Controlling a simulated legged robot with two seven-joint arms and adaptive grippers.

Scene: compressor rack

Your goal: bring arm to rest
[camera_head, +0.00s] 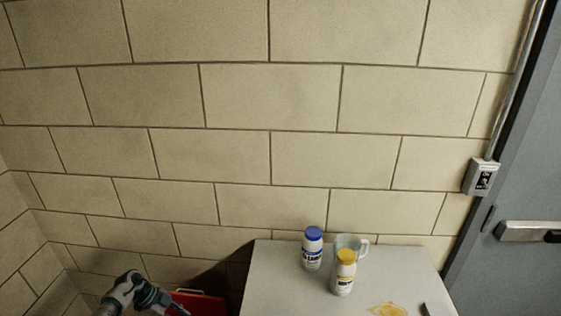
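My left arm comes in at the bottom left. Its gripper (178,308) is low in the view, just in front of a red object and left of the table. The fingers are small and partly cut off by the bottom edge, so whether they are open or shut does not show. I see nothing held in it. My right gripper is not clearly in view.
A pale table (275,285) holds a blue-capped bottle (312,250), a yellow-capped bottle (343,274), a clear pitcher (358,245), a yellow spill (387,309) and a dark item (426,309). A red object (205,302) is left of it. A grey door (520,265) stands right.

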